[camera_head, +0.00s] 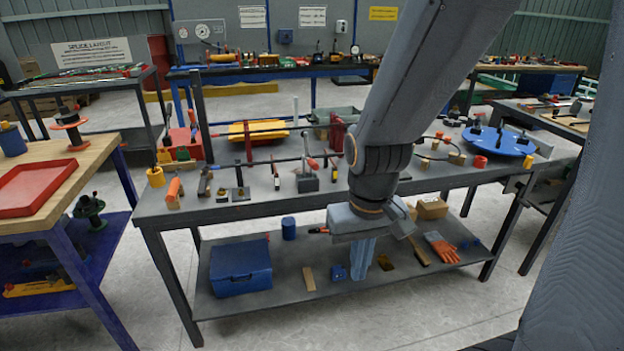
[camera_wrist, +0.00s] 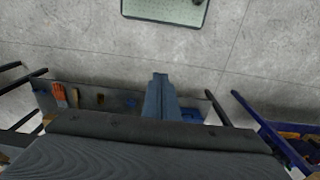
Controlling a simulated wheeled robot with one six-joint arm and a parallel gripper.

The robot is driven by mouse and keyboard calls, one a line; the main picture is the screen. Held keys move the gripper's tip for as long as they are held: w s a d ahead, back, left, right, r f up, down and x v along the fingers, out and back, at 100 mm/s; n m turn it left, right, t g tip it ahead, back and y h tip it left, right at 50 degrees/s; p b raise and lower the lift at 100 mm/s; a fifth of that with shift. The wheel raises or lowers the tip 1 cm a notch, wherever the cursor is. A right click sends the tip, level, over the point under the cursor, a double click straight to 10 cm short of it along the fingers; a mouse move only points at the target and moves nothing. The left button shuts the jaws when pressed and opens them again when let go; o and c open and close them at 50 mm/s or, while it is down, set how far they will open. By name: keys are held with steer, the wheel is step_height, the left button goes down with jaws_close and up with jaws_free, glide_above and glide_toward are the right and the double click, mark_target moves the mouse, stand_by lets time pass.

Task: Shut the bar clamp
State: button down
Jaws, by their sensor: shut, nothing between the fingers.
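A dark horizontal bar (camera_head: 265,162) with upright pieces stands on the grey workbench (camera_head: 235,209). An orange-red handle (camera_head: 313,164) is near its right end. This looks like the bar clamp, but it is too small to tell how far its jaws are apart. My gripper (camera_head: 357,276) points down at the bench's front side, below the top and before the lower shelf. It is apart from the clamp. In the wrist view my gripper's fingers (camera_wrist: 160,76) are together and empty. The clamp is not seen there.
The lower shelf holds a blue box (camera_head: 240,267), an orange glove (camera_head: 440,246) and a cardboard box (camera_head: 432,208). A blue round plate (camera_head: 497,141) lies on the bench's right. A wooden table with a red tray (camera_head: 32,188) stands left. The floor in front is clear.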

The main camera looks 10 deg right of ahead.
steer(key=w+f+m+t, duration=0.2)
steer(key=w+m+t, duration=0.6)
steer(key=m, duration=0.8)
steer(key=w+d+f+m+t+y, duration=0.1)
steer(key=w+m+t, duration=0.8)
steer(key=w+m, duration=0.5)
steer(key=m+p, duration=0.1)
steer(key=m, duration=0.2)
steer(key=shift+w+d+f, duration=0.15)
steer(key=shift+d+f, duration=0.15)
steer(key=shift+f, duration=0.05)
